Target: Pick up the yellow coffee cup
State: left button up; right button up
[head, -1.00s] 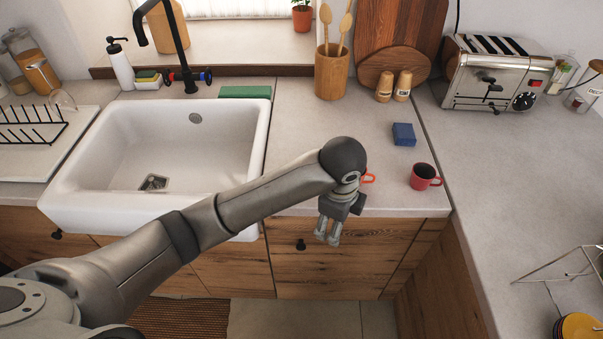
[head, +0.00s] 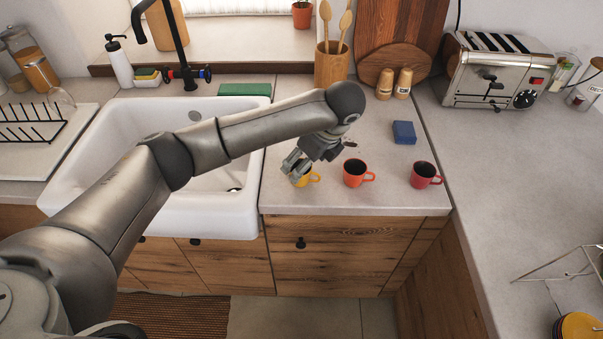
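The yellow coffee cup (head: 312,178) stands on the counter right of the sink, mostly hidden by my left gripper; its handle shows on the right. My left gripper (head: 293,171) points down and left, with its fingers at the left side of the cup in the picture. The fingers overlap the cup, and I cannot tell whether they touch it or how far apart they are. An orange cup (head: 355,174) stands right of the yellow one, and a red cup (head: 424,176) farther right. My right gripper is not in view.
The white sink (head: 235,200) lies left of the cups. A blue block (head: 404,133) lies behind the red cup. A utensil holder (head: 331,68), two wooden shakers (head: 394,84) and a toaster (head: 490,72) stand at the back. The right counter is largely clear.

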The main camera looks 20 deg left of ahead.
pick_arm(q)
jog(key=x, duration=0.1)
jog(key=p+x, duration=0.1)
jog(key=x, duration=0.2)
jog(key=shift+w+f+p, duration=0.1)
jog(key=shift+w+p, duration=0.25)
jog(key=shift+w+a+f, duration=0.1)
jog(key=shift+f, duration=0.35)
jog(key=shift+c, duration=1.2)
jog(key=c, duration=0.9)
jog(key=shift+r, duration=0.1)
